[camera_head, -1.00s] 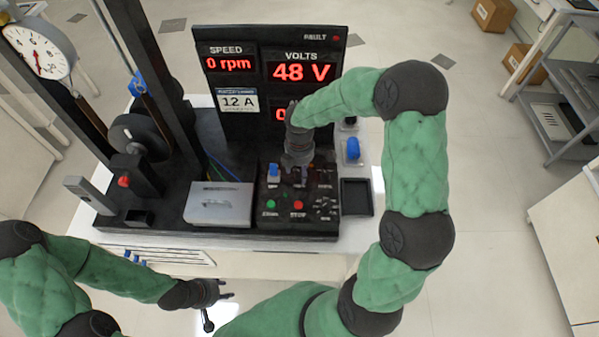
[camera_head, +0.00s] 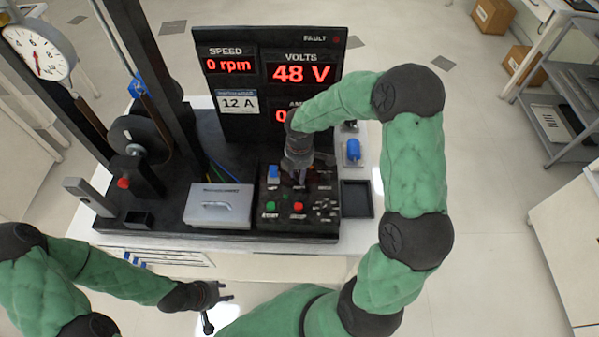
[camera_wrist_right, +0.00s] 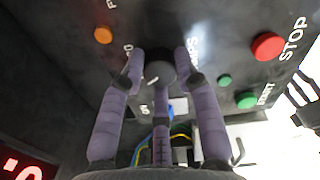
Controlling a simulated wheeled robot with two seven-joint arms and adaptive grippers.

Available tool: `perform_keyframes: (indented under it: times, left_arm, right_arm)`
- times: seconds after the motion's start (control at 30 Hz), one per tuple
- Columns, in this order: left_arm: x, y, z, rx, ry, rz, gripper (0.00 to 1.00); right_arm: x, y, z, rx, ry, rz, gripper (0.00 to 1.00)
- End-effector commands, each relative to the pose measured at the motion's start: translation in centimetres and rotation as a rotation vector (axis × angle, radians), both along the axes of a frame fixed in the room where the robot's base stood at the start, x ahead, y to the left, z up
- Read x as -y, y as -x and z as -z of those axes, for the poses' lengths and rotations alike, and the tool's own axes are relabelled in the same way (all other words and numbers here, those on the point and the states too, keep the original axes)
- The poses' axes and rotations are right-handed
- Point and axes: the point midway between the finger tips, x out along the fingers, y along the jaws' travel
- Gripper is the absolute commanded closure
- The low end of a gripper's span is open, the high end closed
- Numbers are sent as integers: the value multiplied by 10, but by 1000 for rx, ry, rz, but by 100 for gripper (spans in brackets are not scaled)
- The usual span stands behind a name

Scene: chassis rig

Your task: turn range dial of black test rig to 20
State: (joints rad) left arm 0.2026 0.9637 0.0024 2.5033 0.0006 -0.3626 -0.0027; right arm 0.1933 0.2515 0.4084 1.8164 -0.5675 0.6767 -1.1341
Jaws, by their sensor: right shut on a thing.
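The black test rig (camera_head: 240,150) stands on a white bench, with its control panel (camera_head: 265,228) at the lower right. In the right wrist view a round black knob (camera_wrist_right: 160,73) sits between the fingers of my right gripper (camera_wrist_right: 159,66). The gripper is shut on this knob; its pointer and scale cannot be read. In the head view my right gripper (camera_head: 299,178) reaches down onto the panel and hides the knob. My left gripper (camera_head: 222,298) is open and empty in front of the bench.
A red STOP button (camera_wrist_right: 267,46) and a green START button (camera_wrist_right: 246,100) are near the knob. A blue switch (camera_head: 273,172) sits left of my right gripper. A grey lidded box (camera_head: 219,205) stands left of the panel, an empty black tray (camera_head: 356,198) right of it.

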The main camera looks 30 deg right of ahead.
Motion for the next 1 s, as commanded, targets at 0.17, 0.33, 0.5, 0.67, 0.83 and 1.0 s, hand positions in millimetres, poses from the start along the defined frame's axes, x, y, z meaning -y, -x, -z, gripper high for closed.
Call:
perform_keyframes:
  times: [0.17,0.33,0.5,0.67,0.83,1.0]
  left_arm:
    - [0,0,1,0,0,0,60]
    - [0,0,4,0,0,0,60]
    - [0,0,6,0,0,0,60]
    - [0,0,10,0,0,0,60]
    - [0,0,13,0,0,0,60]
    - [0,0,17,0,0,0,60]
  right_arm:
    - [0,0,0,1,-1,76,100]
    - [0,-1,0,2,-1,202,100]
    - [0,0,1,1,-1,361,100]
    - [0,-1,0,2,-1,514,100]
    - [0,-1,1,2,0,668,100]
    - [0,-1,1,1,-1,806,100]
